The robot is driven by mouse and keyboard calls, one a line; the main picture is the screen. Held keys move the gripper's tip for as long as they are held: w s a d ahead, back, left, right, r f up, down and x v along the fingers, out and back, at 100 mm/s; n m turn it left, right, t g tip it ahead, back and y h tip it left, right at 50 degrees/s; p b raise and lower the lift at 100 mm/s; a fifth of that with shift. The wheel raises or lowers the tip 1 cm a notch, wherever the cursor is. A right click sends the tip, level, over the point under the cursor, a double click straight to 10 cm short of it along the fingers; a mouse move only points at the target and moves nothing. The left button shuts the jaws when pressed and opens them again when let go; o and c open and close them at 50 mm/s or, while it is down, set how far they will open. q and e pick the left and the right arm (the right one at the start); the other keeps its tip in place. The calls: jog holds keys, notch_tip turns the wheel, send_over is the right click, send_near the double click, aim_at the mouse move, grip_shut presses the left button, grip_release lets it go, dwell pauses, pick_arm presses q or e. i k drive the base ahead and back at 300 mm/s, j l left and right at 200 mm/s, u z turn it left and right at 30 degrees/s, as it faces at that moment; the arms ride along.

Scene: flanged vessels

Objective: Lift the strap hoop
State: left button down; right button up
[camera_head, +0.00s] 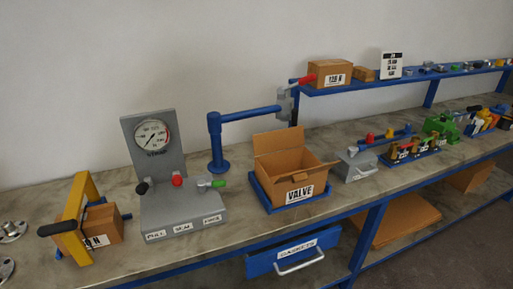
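No part is plainly a strap hoop. The nearest match is a yellow hoop-like frame (72,221) with a black handle, at the left end of the bench. It stands tilted beside a small cardboard box (104,223) and partly hides it; whether it goes round the box cannot be told. Neither of my grippers shows in the head view.
A grey gauge stand (183,222) is right of the frame, with a blue post and arm (216,150) behind it. An open VALVE carton (290,168) stands in a blue tray (303,205). A drawer (292,252) hangs below. Flanged metal parts (12,230) lie far left.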

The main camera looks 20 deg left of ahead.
aim_at(66, 229)
jog(key=u, duration=2.1)
